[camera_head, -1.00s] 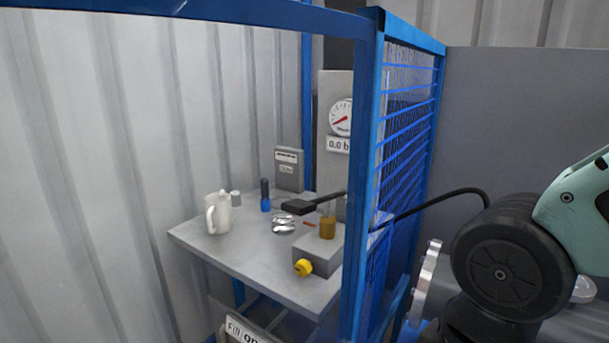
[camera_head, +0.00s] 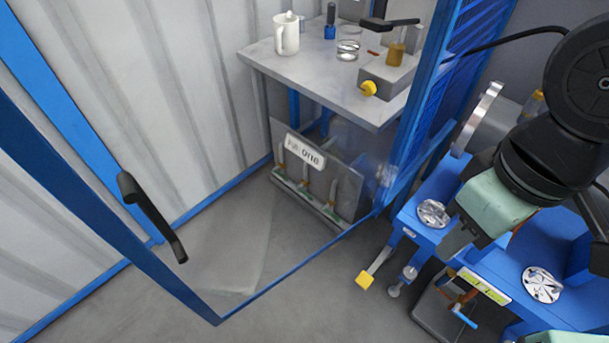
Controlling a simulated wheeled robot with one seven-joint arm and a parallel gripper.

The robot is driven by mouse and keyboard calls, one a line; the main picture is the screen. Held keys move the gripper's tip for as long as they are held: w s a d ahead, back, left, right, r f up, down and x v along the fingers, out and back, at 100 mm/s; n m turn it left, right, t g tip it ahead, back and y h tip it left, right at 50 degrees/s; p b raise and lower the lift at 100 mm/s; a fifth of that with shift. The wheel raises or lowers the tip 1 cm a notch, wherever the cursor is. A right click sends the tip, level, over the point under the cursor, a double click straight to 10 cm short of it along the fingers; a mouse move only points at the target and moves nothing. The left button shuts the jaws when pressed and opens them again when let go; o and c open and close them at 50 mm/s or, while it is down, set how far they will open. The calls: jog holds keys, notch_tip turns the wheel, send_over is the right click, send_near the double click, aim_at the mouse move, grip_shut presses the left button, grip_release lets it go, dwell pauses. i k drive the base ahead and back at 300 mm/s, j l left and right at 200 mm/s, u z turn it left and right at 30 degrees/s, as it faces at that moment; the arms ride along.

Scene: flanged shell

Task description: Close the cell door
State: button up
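The cell door (camera_head: 110,240) is a clear panel in a blue frame and stands open, swung out towards me. Its bottom rail (camera_head: 290,278) runs from the mesh-side post to the lower front corner. A black bar handle (camera_head: 152,215) is on its free upright, at the left. The blue jamb (camera_head: 75,115) stands apart, behind and left of that upright. My gripper (camera_head: 458,240) seems to be the grey end below the mint arm link at right, over the blue bench and well right of the handle. Its fingers are not clear, so I cannot tell if it is open.
Inside the cell, a table (camera_head: 290,68) bears a white jug (camera_head: 286,35) and a block with a yellow knob (camera_head: 368,88). A grey rack (camera_head: 315,180) stands beneath. A blue bench (camera_head: 420,205) with a yellow-tipped lever (camera_head: 368,276) is at right. Floor inside the door is clear.

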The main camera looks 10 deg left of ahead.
aim_at(20, 139)
jog(key=k+j+z, duration=0.4)
jog(key=k+j, duration=0.45)
jog(key=k, duration=0.15)
jog(key=k+j+z, duration=0.15)
jog(key=j, duration=0.25)
jog(key=j+z, duration=0.15)
jog(key=j, duration=0.2)
jog(key=k+j+z, duration=0.15)
jog(key=j, duration=0.2)
jog(key=i+j+z, duration=0.1)
jog(key=j, duration=0.6)
jog(key=j+z, duration=0.15)
jog(key=j, duration=0.5)
